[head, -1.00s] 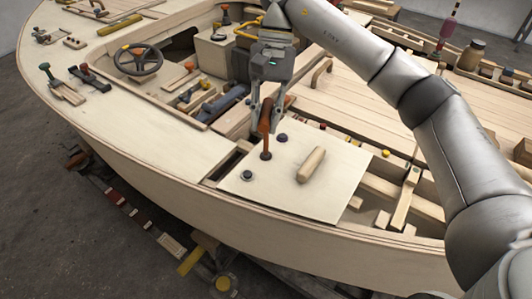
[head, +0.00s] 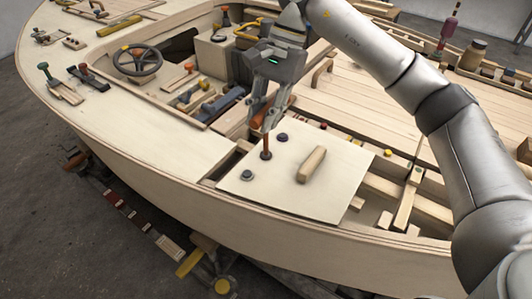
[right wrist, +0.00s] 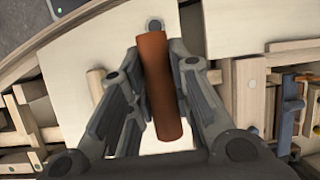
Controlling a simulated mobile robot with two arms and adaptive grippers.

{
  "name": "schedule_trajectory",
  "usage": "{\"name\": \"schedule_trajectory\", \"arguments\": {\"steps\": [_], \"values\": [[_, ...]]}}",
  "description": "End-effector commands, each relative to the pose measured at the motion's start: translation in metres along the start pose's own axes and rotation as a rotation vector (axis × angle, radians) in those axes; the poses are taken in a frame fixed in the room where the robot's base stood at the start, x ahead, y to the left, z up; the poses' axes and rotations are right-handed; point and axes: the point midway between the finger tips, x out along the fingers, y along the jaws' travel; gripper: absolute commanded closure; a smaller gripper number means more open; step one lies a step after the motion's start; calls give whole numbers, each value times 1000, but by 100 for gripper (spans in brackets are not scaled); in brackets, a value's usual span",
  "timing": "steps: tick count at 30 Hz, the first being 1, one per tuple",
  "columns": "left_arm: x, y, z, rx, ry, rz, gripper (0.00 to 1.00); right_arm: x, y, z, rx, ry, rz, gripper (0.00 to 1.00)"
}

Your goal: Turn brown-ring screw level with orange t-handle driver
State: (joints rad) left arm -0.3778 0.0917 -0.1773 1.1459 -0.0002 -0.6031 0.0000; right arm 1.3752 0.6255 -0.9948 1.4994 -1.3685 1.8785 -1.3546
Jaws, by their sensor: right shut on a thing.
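The orange T-handle driver (head: 258,119) stands upright on the pale plywood panel (head: 325,193). Its shaft (head: 266,144) goes down to a brownish ring (head: 266,156) on the panel; the driver hides the screw head. My right gripper (head: 262,112) is shut on the orange handle, above the panel. In the right wrist view the orange handle (right wrist: 161,85) lies between the two fingers. My left gripper is not in view.
A dark grey screw (head: 247,175) and a dark blue screw (head: 282,137) sit on the same panel. A wooden block handle (head: 311,164) stands right of the driver. Open hull framing (head: 405,200) lies to the right.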

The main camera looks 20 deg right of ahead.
Motion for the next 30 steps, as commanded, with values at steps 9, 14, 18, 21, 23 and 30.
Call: {"name": "schedule_trajectory", "arguments": {"steps": [9,14,18,21,23,30], "values": [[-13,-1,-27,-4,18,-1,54,3,-1,-2,212,19,-91,100],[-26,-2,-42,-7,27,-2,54,2,-2,-1,351,30,-148,100],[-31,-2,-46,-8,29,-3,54,1,-3,-1,398,33,-167,100],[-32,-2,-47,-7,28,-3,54,0,-3,-1,399,33,-168,100],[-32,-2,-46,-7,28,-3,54,0,-3,-1,399,33,-167,100],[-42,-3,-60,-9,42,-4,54,2,-3,-2,496,42,-211,100]]}}
